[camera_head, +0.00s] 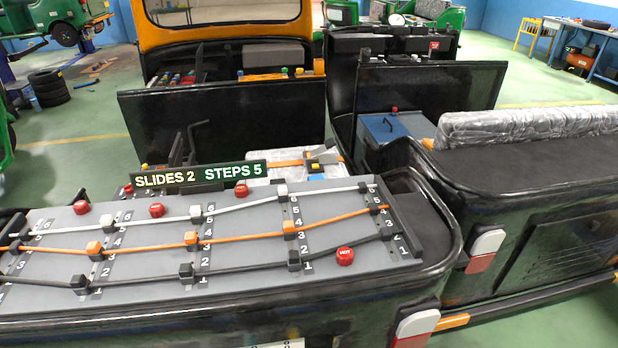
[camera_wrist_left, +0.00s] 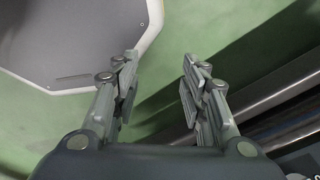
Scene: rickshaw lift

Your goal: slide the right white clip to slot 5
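A grey slanted board (camera_head: 150,270) carries a white, an orange and a black cable, each with clips set on numbered slot columns. The right white clip (camera_head: 282,191) sits at the top of the right column, beside the number 6. The right orange clip (camera_head: 289,228) is lower in that column, near 4 and 3, and the right black clip (camera_head: 294,260) is near its bottom. My left gripper (camera_wrist_left: 158,82) shows in the left wrist view, open and empty, its fingers apart above green floor. Neither gripper shows in the head view.
A sign (camera_head: 198,177) behind the board reads "SLIDES 2 STEPS 5". Red HOT knobs sit on the board, one (camera_head: 345,256) right of the black clip and another (camera_head: 241,188) near the back edge.

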